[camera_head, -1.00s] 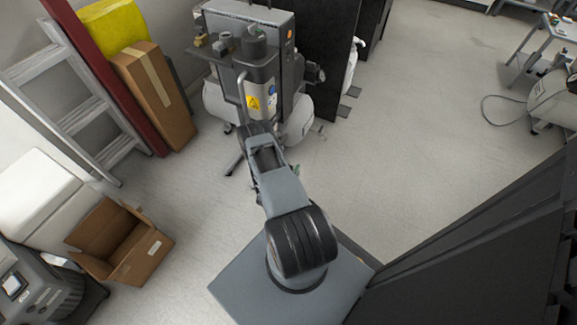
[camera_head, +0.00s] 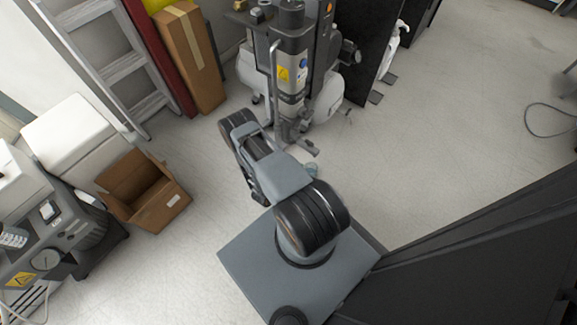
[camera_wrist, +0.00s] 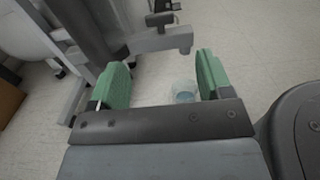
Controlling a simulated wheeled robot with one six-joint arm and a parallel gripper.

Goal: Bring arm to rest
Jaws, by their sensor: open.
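My gripper (camera_wrist: 160,72) shows in the wrist view with its two green fingers wide apart and nothing held between them. In the head view my arm is folded in front of the compressor, and my gripper is mostly hidden behind the arm links. The compressor (camera_head: 292,52) has a grey column with a yellow warning label and stands upright at the top middle. Its lower metal frame (camera_wrist: 165,42) shows just beyond the fingers in the wrist view. A small clear, bluish container (camera_wrist: 184,91) appears beyond the fingers, seemingly on the floor.
An open cardboard box (camera_head: 145,190) and a grey machine (camera_head: 50,230) stand at the left. A tall carton (camera_head: 190,55) and a ladder (camera_head: 105,55) lean at the back left. A dark panel (camera_head: 490,255) fills the lower right.

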